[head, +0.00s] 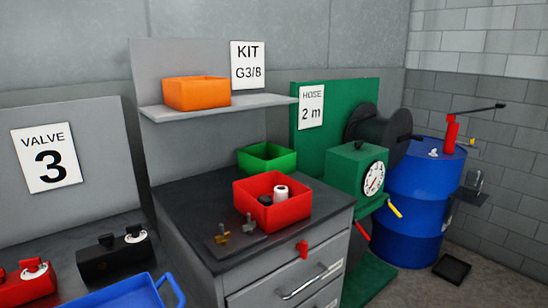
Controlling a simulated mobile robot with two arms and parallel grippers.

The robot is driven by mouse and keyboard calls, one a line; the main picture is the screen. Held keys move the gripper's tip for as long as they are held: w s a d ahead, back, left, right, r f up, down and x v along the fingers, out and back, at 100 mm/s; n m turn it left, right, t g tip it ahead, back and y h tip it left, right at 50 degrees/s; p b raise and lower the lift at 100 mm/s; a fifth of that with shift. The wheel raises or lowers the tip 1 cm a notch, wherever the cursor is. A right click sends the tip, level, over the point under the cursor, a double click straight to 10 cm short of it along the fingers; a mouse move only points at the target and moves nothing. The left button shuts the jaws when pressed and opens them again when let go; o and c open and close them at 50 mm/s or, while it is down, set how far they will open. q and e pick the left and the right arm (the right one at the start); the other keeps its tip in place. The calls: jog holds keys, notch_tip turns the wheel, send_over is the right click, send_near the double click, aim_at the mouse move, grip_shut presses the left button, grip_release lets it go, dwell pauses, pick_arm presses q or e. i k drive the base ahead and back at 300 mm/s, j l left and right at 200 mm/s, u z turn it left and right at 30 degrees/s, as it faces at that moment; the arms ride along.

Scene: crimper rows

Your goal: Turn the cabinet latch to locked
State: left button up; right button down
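The grey cabinet (262,268) with a dark top stands in the middle of the head view. A small red latch (303,249) sits on its front face, near the top right corner and above a drawer handle. It is too small to tell which way it is turned. Neither of my grippers is in view, and nothing touches the latch.
A red bin (272,215) with small parts, a green bin (266,158) and brass fittings (222,238) are on the cabinet top. A blue tray (125,296) is at the lower left. A green dial machine (357,172) and blue drum (408,215) stand right.

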aim_at(303, 248)
jog(key=i+l+u, duration=0.1)
jog(key=l, duration=0.35)
jog(key=i+l+u, duration=0.1)
jog(key=l, duration=0.4)
jog(key=i+l+u, duration=0.15)
jog(key=l, duration=0.35)
